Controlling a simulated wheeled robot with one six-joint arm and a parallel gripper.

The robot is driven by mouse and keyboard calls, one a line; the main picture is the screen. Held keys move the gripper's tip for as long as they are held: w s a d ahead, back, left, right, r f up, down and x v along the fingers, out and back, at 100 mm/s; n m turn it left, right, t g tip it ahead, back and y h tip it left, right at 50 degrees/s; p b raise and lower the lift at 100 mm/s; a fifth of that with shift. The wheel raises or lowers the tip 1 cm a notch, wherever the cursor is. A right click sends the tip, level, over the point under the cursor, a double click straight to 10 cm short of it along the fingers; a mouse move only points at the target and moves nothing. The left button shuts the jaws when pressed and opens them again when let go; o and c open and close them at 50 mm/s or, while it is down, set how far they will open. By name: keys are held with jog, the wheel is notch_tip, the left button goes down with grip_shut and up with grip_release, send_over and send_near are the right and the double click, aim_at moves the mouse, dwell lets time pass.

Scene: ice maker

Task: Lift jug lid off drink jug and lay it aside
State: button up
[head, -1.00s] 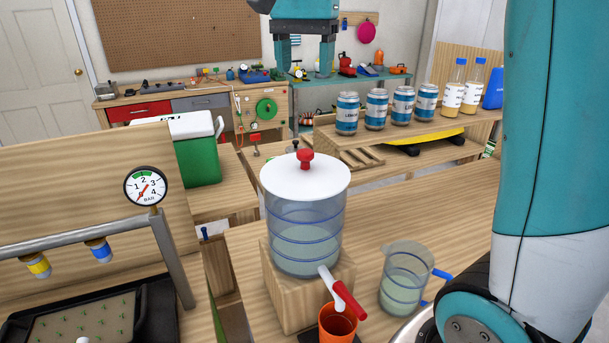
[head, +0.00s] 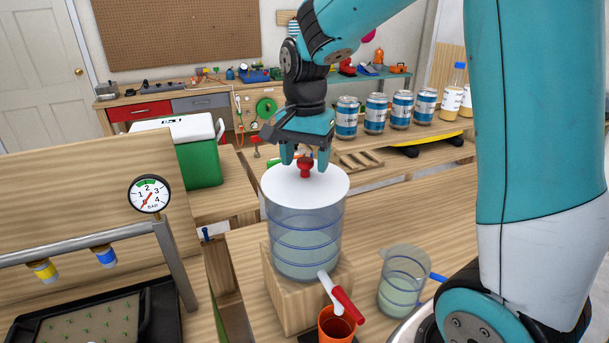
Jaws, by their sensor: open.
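The drink jug (head: 304,240) is clear with blue rings and stands upright on a wooden block. Its white jug lid (head: 285,192) lies flat on top, with a red knob (head: 305,168) in the middle. My gripper (head: 305,165) is open and points down over the lid. Its two fingers are on either side of the knob in the picture, with a gap to each side. I cannot tell whether the fingertips are level with the knob or a little behind it.
An orange cup (head: 337,326) stands under the jug's red-handled tap (head: 343,300). A clear pitcher (head: 403,281) with a blue handle stands to the right. Several cans (head: 376,113) line the shelf behind. A pressure gauge (head: 150,193) stands left.

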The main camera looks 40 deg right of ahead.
aim_at(305, 159)
jog(key=shift+f, duration=0.5)
jog(key=shift+c, duration=0.2)
jog(key=c, duration=1)
notch_tip(305, 159, up, 20)
jog(key=shift+r+b, duration=0.1)
jog(key=shift+b, duration=0.6)
